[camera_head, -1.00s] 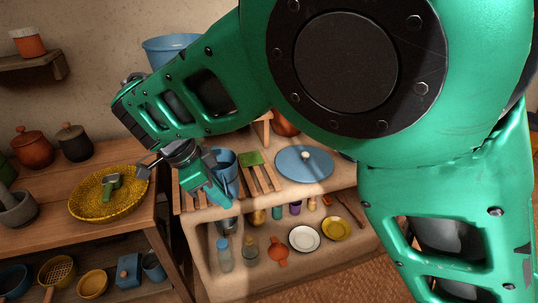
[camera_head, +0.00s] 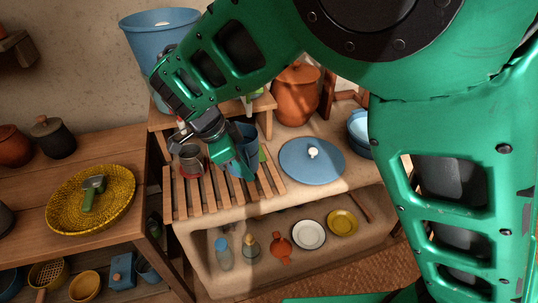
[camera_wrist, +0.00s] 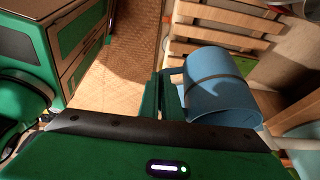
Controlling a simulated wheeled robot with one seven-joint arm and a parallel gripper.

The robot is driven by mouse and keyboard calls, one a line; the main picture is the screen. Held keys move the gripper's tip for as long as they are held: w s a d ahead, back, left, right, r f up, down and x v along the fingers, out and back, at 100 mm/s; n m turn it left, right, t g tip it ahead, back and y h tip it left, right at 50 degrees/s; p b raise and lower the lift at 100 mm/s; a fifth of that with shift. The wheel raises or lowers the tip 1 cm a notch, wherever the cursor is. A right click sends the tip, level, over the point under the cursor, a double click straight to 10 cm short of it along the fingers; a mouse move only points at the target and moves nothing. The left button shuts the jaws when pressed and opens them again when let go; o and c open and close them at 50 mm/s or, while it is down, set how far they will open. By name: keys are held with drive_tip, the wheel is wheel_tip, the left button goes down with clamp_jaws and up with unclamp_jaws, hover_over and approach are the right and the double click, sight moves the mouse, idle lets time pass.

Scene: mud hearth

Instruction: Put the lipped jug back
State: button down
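The lipped jug is blue, with a handle and a dark band around it. It shows in the head view (camera_head: 247,133), over the slatted rack (camera_head: 190,207), and large in the wrist view (camera_wrist: 222,98). My gripper (camera_head: 243,168) is at the jug's near side in the head view. In the wrist view my gripper's fingers (camera_wrist: 162,94) are close together at the jug's handle and appear shut on it. The gripper partly hides the jug in the head view. I cannot tell whether its base touches the slats.
A grey cup with a red base (camera_head: 191,160) stands on the rack left of the jug. A blue lid (camera_head: 311,163) lies to the right. A large blue bucket (camera_head: 150,48) and a terracotta pot (camera_head: 296,97) stand behind. A yellow basket (camera_head: 68,220) is on the left table.

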sight(254, 162)
drive_tip(key=d+f, duration=0.6)
drive_tip(key=f, duration=0.2)
drive_tip(key=shift+w+d, duration=0.35)
drive_tip(key=c, duration=2)
unclamp_jaws()
drive_tip(key=v, duration=1.2)
